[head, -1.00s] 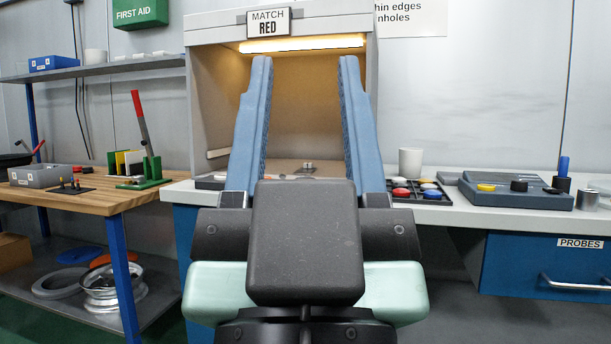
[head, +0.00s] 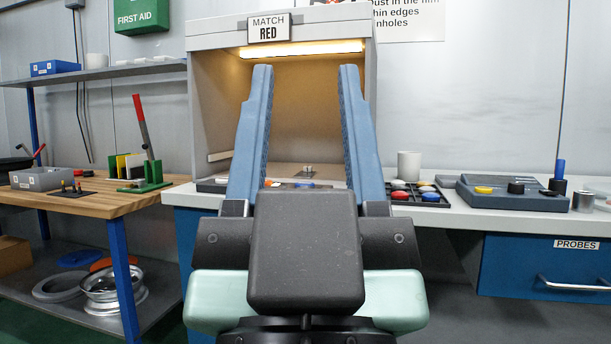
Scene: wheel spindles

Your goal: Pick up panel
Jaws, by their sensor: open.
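My gripper (head: 306,72) is open and empty, its two blue fingers pointing forward and up in front of the lit booth. I cannot tell which panel the task means. My gripper hides part of the booth floor.
The booth (head: 203,100) has a "MATCH RED" sign (head: 268,27). On the white counter are a tray of coloured discs (head: 430,201), a white cup (head: 409,165) and a grey-blue device (head: 515,197). A grey bin (head: 42,179) is on the wooden bench (head: 110,205). Wheel rims lie below.

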